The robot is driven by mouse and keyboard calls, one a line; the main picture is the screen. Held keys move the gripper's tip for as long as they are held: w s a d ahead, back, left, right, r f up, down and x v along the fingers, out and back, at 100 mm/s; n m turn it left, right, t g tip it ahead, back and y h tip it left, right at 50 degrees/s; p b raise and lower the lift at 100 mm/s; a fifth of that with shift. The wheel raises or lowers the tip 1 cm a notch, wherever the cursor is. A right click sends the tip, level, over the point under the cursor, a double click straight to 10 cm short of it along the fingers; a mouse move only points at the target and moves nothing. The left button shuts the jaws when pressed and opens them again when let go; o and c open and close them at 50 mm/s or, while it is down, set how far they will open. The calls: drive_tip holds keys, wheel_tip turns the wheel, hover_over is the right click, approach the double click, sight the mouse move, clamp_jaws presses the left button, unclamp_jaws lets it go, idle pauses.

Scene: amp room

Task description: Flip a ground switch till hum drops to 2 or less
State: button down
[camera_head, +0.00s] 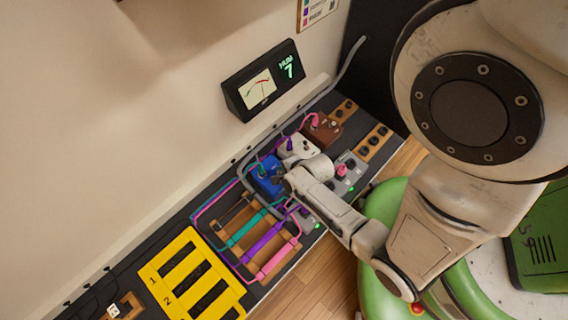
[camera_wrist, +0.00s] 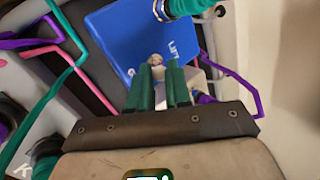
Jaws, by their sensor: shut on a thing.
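The hum meter (camera_head: 263,83) on the wall has a dial with a red needle and a green readout of "HUM 7". A blue box (camera_head: 264,180) sits on the dark shelf, and in the wrist view the blue box (camera_wrist: 120,35) shows lettering like "LIFT". A small pale switch knob (camera_wrist: 155,59) stands at its near edge. My gripper (camera_wrist: 158,72) has its green fingers closed around this knob. In the head view my wrist hides the fingertips beside the blue box. Which way the switch is set I cannot tell.
A white box (camera_head: 299,147), a brown box (camera_head: 325,128) and grey boxes (camera_head: 347,172) crowd the shelf near my wrist. Teal, purple and pink cables (camera_head: 262,240) run over a wooden rack. A yellow numbered frame (camera_head: 190,270) lies at lower left.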

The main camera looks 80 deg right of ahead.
idle(0.4)
drive_tip(key=c, duration=1.1)
unclamp_jaws()
drive_tip(key=shift+o, duration=0.2)
drive_tip(key=shift+w, duration=0.1)
